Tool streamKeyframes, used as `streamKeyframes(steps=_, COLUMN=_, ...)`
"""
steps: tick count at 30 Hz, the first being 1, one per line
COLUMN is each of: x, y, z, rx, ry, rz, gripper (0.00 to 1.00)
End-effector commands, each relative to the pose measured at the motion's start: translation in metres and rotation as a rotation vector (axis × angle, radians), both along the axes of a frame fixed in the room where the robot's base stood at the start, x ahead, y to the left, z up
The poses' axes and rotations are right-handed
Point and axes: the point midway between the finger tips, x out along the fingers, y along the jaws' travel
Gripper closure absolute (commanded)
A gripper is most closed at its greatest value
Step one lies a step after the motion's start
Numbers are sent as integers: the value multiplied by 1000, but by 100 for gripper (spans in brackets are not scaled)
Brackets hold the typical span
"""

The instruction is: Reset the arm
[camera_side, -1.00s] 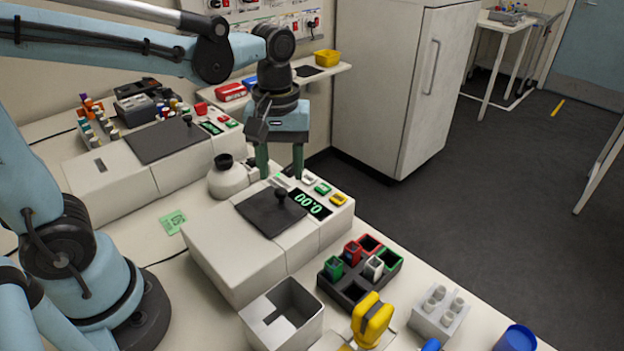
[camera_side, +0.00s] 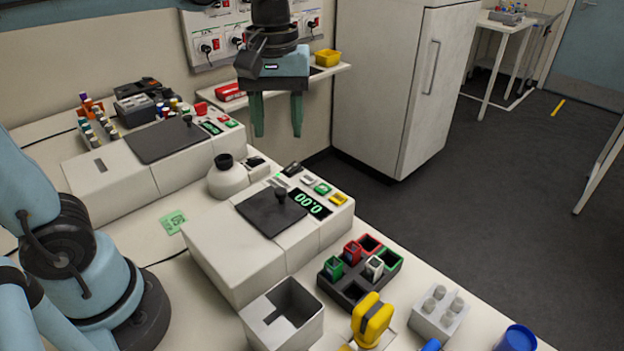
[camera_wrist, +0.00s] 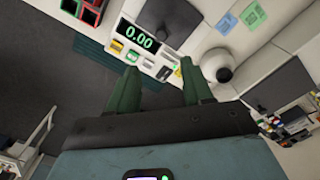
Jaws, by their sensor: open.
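My gripper (camera_side: 278,116) is in the upper middle of the side view, pointing down, with its two green fingers apart and nothing between them. It hangs in the air above and behind the front white instrument (camera_side: 235,265), which has a black lid and a display reading 0.00. In the wrist view my gripper (camera_wrist: 158,78) shows both fingers apart, with the display (camera_wrist: 139,38) beyond them.
A white rounded flask-like vessel (camera_side: 228,181) stands behind the front instrument. A second instrument (camera_side: 110,178) is at the back left. A black rack (camera_side: 352,292) with coloured holders is at front right. A wall shelf (camera_side: 212,97) and white cabinet (camera_side: 395,90) stand behind.

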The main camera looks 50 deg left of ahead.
Motion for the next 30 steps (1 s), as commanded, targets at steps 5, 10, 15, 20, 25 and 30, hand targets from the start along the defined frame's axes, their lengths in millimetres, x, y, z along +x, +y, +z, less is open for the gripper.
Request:
streamKeyframes(steps=5, x=-3, y=3, z=-6, rx=-2, ry=-43, rz=-52, gripper=50)
streamKeyframes(steps=10, x=-13, y=11, z=-28, rx=15, ry=-207, rz=-256, gripper=50)
streamKeyframes(steps=15, x=-23, y=21, z=-55, rx=93, ry=-400, rz=-501, gripper=50)
streamKeyframes(steps=20, x=-29, y=27, z=-74, rx=185, ry=-526, rz=-669, gripper=50)
streamKeyframes(steps=25, x=-31, y=30, z=-82, rx=240, ry=-582, rz=-751, gripper=50)
streamKeyframes(steps=30, x=-31, y=30, z=-83, rx=247, ry=-588, rz=-762, gripper=50)
